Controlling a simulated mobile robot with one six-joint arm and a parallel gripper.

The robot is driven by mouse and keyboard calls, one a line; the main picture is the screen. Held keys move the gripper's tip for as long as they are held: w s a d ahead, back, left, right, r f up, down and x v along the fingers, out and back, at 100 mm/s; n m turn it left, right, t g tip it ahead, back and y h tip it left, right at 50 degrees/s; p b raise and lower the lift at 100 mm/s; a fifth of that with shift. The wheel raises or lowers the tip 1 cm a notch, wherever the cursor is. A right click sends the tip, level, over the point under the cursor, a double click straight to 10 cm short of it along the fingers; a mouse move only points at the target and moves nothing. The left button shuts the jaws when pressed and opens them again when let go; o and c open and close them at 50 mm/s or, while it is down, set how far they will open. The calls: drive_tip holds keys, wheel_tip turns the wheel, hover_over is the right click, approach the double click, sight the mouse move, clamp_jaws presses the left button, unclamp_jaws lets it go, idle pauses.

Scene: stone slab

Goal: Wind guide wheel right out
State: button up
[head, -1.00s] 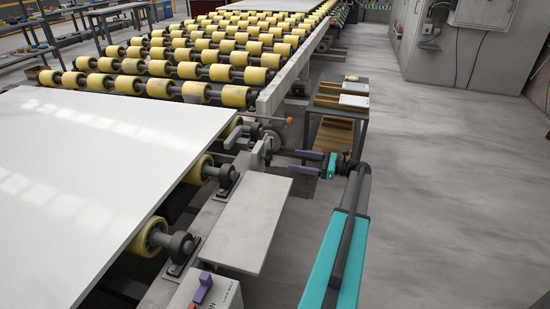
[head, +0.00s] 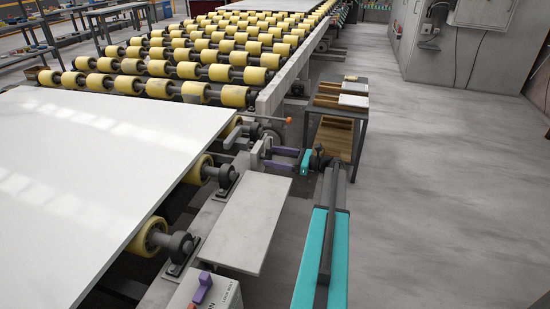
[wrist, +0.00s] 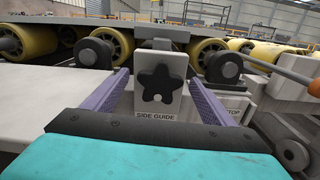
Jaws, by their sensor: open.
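The guide wheel is a black star-shaped knob (wrist: 160,83) on a pale plate (wrist: 172,110) marked SIDE GUIDE. It is upright and centred in the wrist view. My gripper (wrist: 160,88) is open, with one purple finger on each side of the knob and gaps between. Whether the fingertips reach past the knob's face I cannot tell. In the head view my gripper (head: 278,157) points left at the side guide block beside the conveyor; the knob itself is too small and covered to make out there.
A white slab (head: 110,160) lies on yellow rollers (head: 200,168) at left. An orange-tipped lever (wrist: 293,72) is right of the knob. A grey plate (head: 245,220) is nearer the camera. A small cart (head: 340,115) stands behind my arm. Floor at right is clear.

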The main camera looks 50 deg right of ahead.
drive_tip(key=shift+c, duration=0.5)
drive_tip(key=shift+a, duration=0.1)
drive_tip(key=c, duration=1)
drive_tip(key=shift+o, duration=0.2)
drive_tip(key=shift+n, duration=0.4)
drive_tip(key=n+b, duration=0.1)
drive_tip(key=n, duration=0.1)
drive_tip(key=n+b, duration=0.1)
drive_tip(key=n, duration=0.1)
drive_tip(key=shift+s+a+f, duration=0.15)
drive_tip(key=shift+f, duration=0.05)
drive_tip(key=n+b, duration=0.1)
drive_tip(key=n, duration=0.1)
drive_tip(key=n+b, duration=0.1)
drive_tip(key=n, duration=0.1)
drive_tip(key=shift+s+a+f+n+b, duration=0.1)
drive_tip(key=shift+a+f+n+b, duration=0.1)
drive_tip(key=shift+n+b, duration=0.15)
drive_tip(key=shift+a+f+n+b, duration=0.1)
drive_tip(key=shift+f+n+b, duration=0.1)
drive_tip(key=shift+n+b, duration=2.65)
drive_tip(key=shift+f+n+b, duration=0.2)
drive_tip(key=shift+n+b, duration=1.9)
drive_tip(key=shift+n, duration=1.3)
